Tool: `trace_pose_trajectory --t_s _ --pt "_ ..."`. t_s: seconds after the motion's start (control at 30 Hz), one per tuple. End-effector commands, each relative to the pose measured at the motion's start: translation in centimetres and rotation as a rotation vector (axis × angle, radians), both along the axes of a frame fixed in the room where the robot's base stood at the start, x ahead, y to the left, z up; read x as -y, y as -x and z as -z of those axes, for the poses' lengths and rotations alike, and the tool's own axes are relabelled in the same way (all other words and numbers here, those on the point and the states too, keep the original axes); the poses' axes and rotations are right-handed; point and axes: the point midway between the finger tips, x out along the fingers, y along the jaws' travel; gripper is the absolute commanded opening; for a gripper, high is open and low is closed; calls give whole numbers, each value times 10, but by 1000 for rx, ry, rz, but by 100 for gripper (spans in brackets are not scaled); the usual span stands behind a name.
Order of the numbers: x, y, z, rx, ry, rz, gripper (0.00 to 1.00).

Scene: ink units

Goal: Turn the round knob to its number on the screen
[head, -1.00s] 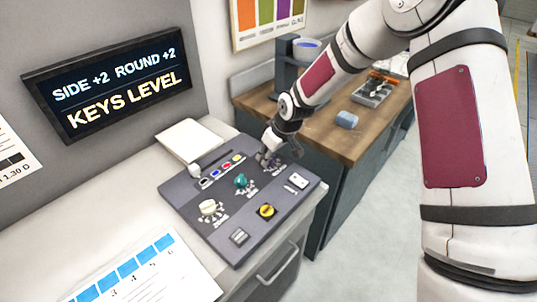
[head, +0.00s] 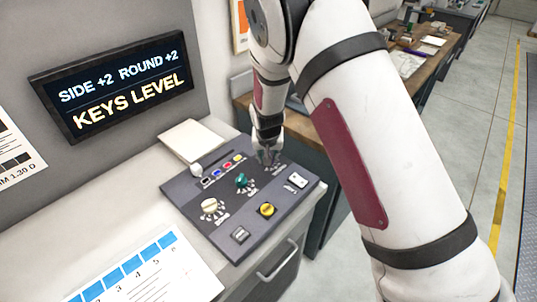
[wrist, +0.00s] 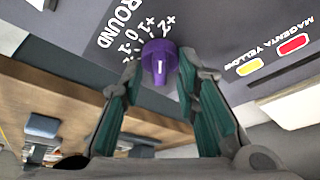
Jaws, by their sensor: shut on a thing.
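The screen (head: 118,83) reads "SIDE +2 ROUND +2" and "KEYS LEVEL". The grey control panel (head: 222,226) lies on the counter. The purple round knob (wrist: 159,58) is at the panel's edge, beside the printed word "ROUND" and a scale from -2 to +2. A white mark shows on the knob's face; I cannot tell for sure which number it indicates. My gripper (wrist: 160,72) has a fingertip on each side of the knob and is shut on it. In the head view my gripper (head: 267,157) covers most of the knob at the panel's far right.
Nearby on the panel are a teal knob (head: 242,180), a cream knob (head: 209,206), a yellow knob (head: 267,209) and several coloured buttons. A white sheet (head: 150,275) lies at the front of the counter. A wooden bench (head: 441,55) stands behind.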

Motion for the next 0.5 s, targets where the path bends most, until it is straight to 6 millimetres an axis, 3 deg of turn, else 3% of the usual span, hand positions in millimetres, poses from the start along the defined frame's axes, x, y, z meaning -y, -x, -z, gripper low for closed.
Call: trace_pose_trajectory --t_s 0.5 --pt "-1 1 1 -3 1 192 1"
